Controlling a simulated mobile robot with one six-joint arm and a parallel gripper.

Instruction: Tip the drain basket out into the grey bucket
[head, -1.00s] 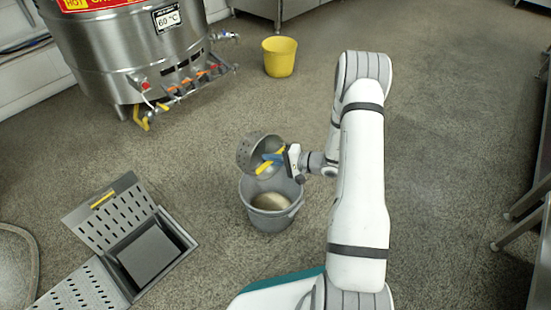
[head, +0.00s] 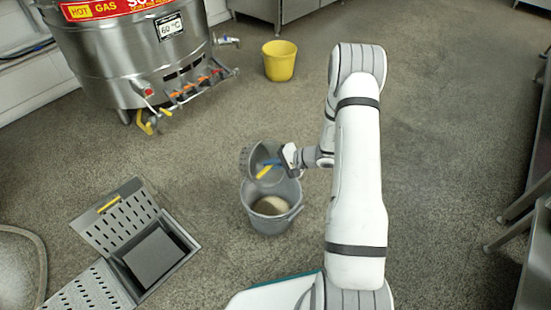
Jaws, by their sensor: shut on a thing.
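The grey bucket (head: 272,222) stands on the floor in the middle of the head view, with pale beige matter (head: 270,205) at its bottom. The drain basket (head: 248,160), a grey metal perforated cup with a yellow and blue handle, is tilted over the bucket's far rim. Its open mouth faces to the right and towards me. My gripper (head: 283,160) is shut on the basket's handle from the right side. I cannot tell whether the basket touches the bucket's rim. No matter shows falling from it.
An open floor drain (head: 185,262) with slotted covers lies at the lower left, one cover bearing a yellow strip. A steel kettle (head: 120,62) with valves stands at the upper left. A yellow bucket (head: 278,62) stands behind. Steel table legs (head: 510,218) are at the right. Floor between is clear.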

